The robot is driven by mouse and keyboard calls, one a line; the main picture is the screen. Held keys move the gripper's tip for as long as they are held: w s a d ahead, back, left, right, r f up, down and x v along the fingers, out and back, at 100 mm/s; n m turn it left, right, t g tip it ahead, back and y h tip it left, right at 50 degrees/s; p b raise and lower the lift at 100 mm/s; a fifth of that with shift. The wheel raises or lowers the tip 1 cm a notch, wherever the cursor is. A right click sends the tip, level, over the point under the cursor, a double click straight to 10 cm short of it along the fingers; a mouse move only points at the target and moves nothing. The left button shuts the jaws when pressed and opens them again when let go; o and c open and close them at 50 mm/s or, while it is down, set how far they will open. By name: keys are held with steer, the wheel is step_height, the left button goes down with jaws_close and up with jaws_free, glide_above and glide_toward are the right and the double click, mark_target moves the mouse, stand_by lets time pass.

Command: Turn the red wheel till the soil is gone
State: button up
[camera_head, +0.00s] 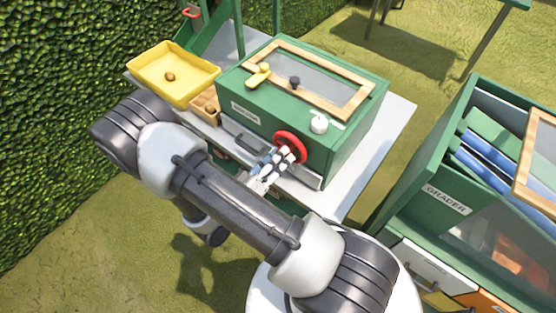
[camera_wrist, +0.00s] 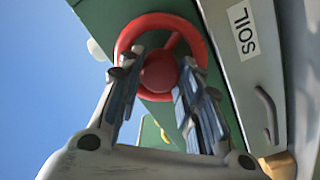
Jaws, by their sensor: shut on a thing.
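The red wheel (camera_head: 303,150) is on the front of a green machine box (camera_head: 320,150). In the wrist view the red wheel (camera_wrist: 160,20) shows its ring, a spoke and a round red hub. My gripper (camera_head: 283,159) reaches the wheel from the front. In the wrist view the fingers of my gripper (camera_wrist: 158,72) are on both sides of the hub, shut on the wheel. A drawer with a SOIL label (camera_wrist: 243,32) is beside the wheel. The box has a wood-framed window (camera_head: 325,82) on top; I cannot make out soil through it.
A yellow tray (camera_head: 150,65) with a brown round thing stands at the left, near a small wooden box (camera_head: 206,104). A white knob (camera_head: 319,124) is close to the wheel. A green grader (camera_head: 420,195) stands at the right. A hedge (camera_head: 50,90) borders the left.

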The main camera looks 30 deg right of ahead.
stand_by(0.4)
steer(key=o, duration=1.1)
steer(key=v, duration=1.2)
